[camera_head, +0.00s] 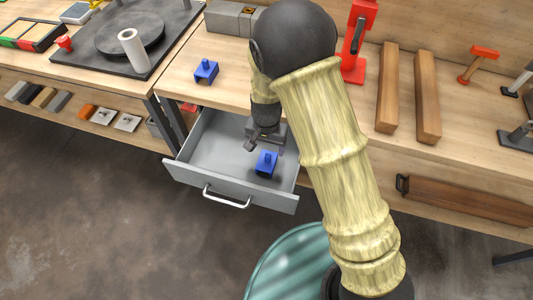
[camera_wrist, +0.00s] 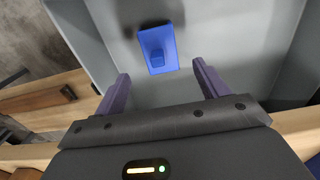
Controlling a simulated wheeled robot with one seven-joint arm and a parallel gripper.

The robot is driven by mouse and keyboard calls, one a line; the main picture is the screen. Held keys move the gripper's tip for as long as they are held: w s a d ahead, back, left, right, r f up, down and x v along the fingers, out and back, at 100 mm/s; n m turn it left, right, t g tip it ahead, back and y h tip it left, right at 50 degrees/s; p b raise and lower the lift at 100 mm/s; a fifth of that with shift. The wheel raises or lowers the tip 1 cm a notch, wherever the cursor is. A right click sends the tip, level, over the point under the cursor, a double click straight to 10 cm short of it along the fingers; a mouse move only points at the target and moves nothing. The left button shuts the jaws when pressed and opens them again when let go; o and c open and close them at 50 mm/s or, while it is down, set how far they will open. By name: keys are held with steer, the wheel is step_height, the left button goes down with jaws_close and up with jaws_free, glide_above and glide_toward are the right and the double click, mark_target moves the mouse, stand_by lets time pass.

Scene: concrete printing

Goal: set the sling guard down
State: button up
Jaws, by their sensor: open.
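A blue block-like piece with a raised knob, which I take to be the sling guard (camera_head: 266,164), lies in the open grey drawer (camera_head: 210,181). In the wrist view the blue guard (camera_wrist: 170,62) rests on the drawer floor, just beyond my fingertips and between their lines. My gripper (camera_head: 264,146) is over the drawer, its two fingers (camera_wrist: 160,72) spread apart with nothing between them. A similar blue piece (camera_head: 206,71) stands on the bench top, left of my arm.
The drawer's front wall and handle (camera_head: 227,203) stick out from the bench. A red tool (camera_head: 358,45), wooden bars (camera_head: 388,88) and a red-headed hammer (camera_head: 480,62) are on the bench to the right. A white cylinder (camera_head: 134,50) stands at left on a dark plate.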

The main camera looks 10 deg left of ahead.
mark_target(268, 155)
steer(key=shift+r, duration=1.4)
steer(key=shift+d+r, duration=0.1)
steer(key=shift+d, duration=0.05)
steer(key=s+d+r+t, duration=0.1)
steer(key=d+r, duration=0.3)
steer(key=d, duration=0.4)
steer(key=s+d+r, duration=0.4)
steer(key=d, duration=0.5)
steer(key=s+d+r+n+t, duration=0.1)
steer(key=s+d+r, duration=0.1)
steer(key=d+r, duration=0.3)
steer(key=d, duration=0.3)
steer(key=shift+s+d+t, duration=0.2)
steer(key=shift+t, duration=0.1)
